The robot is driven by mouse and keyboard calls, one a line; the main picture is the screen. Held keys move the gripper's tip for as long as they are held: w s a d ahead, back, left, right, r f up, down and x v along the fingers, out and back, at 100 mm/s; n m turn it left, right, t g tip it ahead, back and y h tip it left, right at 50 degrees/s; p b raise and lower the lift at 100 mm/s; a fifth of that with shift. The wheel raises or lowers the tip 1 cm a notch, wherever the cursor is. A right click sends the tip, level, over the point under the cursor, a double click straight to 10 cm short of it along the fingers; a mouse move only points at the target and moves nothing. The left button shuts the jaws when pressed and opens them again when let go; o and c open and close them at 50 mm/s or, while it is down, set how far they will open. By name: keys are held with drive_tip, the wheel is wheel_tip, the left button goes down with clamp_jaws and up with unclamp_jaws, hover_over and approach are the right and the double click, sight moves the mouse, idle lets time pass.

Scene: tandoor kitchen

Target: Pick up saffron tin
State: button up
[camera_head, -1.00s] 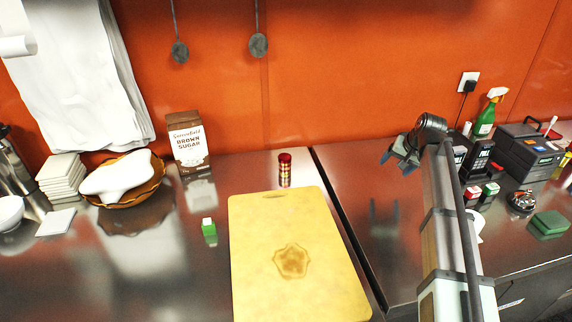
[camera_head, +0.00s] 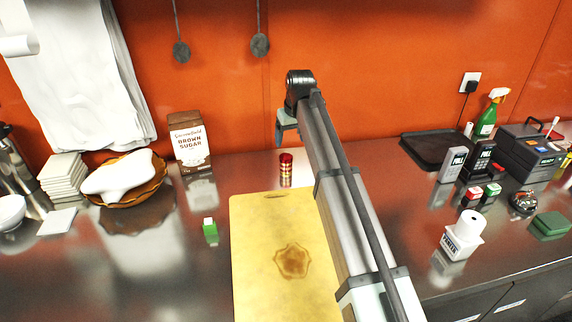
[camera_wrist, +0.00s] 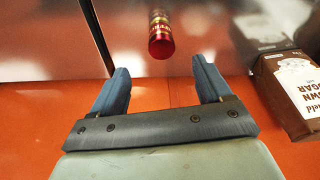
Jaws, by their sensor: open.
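The saffron tin is most likely the small upright tin (camera_head: 286,168) with a red lid and a red and gold body. It stands on the steel counter just behind the cutting board in the head view. In the wrist view the tin (camera_wrist: 161,38) shows at the top, beyond the fingertips and roughly between them. My gripper (camera_wrist: 160,78) is open and empty, with its two blue-grey fingers well apart. In the head view my gripper (camera_head: 286,132) is above and behind the tin, partly hidden by my arm. The tin is not touched.
A yellow cutting board (camera_head: 262,225) lies in front of the tin. A brown sugar box (camera_head: 190,142) stands to the left, near a basket (camera_head: 150,185) with white dough and a small green box (camera_head: 210,232). An orange wall (camera_head: 390,60) rises close behind. A black tray (camera_head: 428,150) lies right.

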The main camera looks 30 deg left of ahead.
sight(287, 157)
drive_tip(key=x, duration=0.8)
drive_tip(key=shift+w+a+f, duration=0.1)
drive_tip(key=shift+f, duration=0.1)
drive_tip(key=shift+a+x, duration=0.15)
drive_tip(key=shift+x, duration=1.15)
drive_tip(key=shift+a+x, duration=0.15)
drive_tip(key=shift+x, duration=1.15)
drive_tip(key=shift+w+r, duration=0.1)
drive_tip(key=shift+c, duration=0.4)
drive_tip(key=c, duration=1)
